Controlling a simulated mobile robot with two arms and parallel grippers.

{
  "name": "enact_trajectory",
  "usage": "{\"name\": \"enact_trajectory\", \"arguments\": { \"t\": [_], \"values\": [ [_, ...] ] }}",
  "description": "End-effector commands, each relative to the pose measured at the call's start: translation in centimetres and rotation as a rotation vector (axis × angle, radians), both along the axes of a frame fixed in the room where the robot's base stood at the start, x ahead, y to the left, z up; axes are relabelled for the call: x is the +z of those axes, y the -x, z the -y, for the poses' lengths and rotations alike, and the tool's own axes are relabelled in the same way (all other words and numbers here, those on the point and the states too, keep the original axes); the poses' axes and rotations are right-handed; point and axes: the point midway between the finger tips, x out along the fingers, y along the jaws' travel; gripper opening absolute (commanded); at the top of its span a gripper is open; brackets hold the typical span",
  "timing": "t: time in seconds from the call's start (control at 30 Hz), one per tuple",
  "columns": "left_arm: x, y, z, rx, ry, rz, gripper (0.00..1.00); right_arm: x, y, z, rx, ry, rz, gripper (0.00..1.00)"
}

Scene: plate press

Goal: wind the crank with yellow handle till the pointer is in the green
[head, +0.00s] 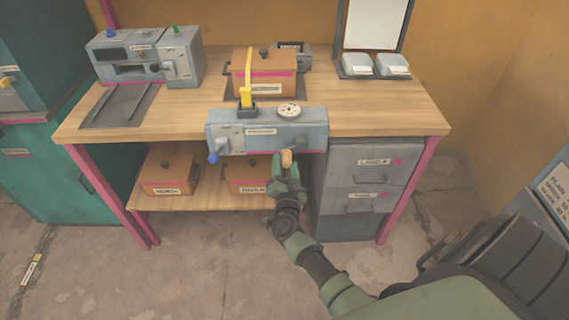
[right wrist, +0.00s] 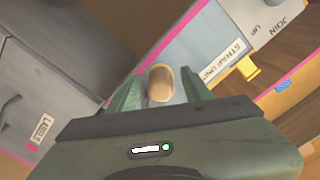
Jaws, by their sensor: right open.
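The blue-grey strap unit (head: 265,131) sits at the front edge of the workbench. A crank with a tan-yellow handle (head: 287,158) sticks out of its front, right of centre; the handle also shows in the right wrist view (right wrist: 160,84). The round white dial (head: 289,110) is on top of the unit; its pointer and green zone are too small to read. My right gripper (head: 286,168) is open, its fingers on either side of the handle with gaps visible in the right wrist view. The crank's arm is mostly hidden. My left gripper is not in view.
A blue knob (head: 213,158) sits at the unit's left front. A grey drawer cabinet (head: 362,190) stands right of my gripper. Boxes (head: 168,175) fill the lower shelf.

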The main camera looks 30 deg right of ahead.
Motion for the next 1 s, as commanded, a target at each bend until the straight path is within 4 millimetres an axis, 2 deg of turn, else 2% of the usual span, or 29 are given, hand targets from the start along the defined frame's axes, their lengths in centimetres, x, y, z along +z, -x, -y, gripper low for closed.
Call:
{"name": "enact_trajectory", "arguments": {
  "t": [0.13,0.37,0.53,0.57,1.0],
  "values": [
    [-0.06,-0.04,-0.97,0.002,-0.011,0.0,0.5,0.0,-0.7,0.46,0.0,0.001,-0.001,0.5],
    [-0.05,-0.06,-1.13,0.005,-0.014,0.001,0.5,-0.03,-0.74,0.48,0.001,0.0,-0.001,0.5],
    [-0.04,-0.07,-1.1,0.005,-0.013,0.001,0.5,-0.03,-0.72,0.47,0.001,0.0,-0.001,0.05],
    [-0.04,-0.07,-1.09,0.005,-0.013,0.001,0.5,-0.03,-0.72,0.47,0.001,0.0,-0.001,0.0],
    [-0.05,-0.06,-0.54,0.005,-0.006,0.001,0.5,-0.06,-0.7,0.45,0.001,0.0,-0.001,0.0]
  ]
}}
